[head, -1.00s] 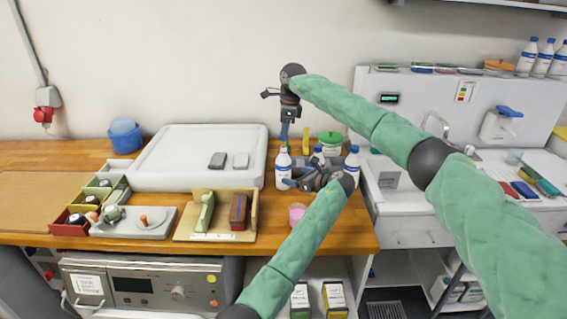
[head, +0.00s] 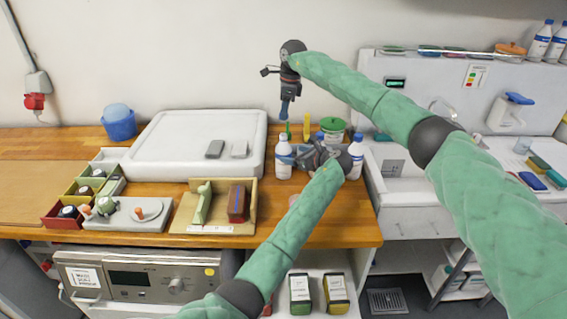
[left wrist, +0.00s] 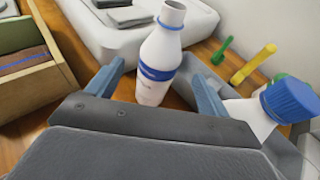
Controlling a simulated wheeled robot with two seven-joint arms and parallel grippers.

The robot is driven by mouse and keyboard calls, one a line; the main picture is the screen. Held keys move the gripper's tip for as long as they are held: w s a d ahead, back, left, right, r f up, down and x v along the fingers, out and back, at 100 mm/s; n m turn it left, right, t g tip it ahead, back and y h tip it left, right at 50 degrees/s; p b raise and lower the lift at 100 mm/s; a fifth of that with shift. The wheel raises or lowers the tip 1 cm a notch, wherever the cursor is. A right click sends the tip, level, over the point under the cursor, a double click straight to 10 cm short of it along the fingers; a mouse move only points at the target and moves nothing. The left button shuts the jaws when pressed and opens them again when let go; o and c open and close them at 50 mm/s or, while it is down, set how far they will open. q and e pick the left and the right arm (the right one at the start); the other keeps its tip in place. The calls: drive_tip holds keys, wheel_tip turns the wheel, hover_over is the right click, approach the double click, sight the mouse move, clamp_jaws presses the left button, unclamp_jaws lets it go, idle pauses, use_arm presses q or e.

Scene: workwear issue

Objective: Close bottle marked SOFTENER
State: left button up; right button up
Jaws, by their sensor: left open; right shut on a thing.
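A white bottle with a blue band (head: 284,160) stands upright on the wooden worktop. In the left wrist view the same bottle (left wrist: 160,58) has a bare, open neck; its label is unreadable. My left gripper (head: 302,154) is open, its two blue-grey fingers (left wrist: 158,88) on either side of this bottle, without clear contact. My right gripper (head: 285,110) hangs above the bottle, pointing down, shut on a small blue thing, seemingly a cap; the fingers mostly hide it. A blue-capped bottle (left wrist: 285,105) is close beside my left gripper's right finger.
Another blue-capped bottle (head: 357,150) stands at the right, near the worktop edge. A green-lidded tub (head: 333,126) and upright green and yellow tools are behind.

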sight(289, 153)
use_arm(q)
drive_tip(key=shift+x, duration=3.35)
drive_tip(key=shift+f, duration=0.1)
drive_tip(key=c, duration=1.5)
use_arm(e)
drive_tip(key=shift+f, duration=2.5)
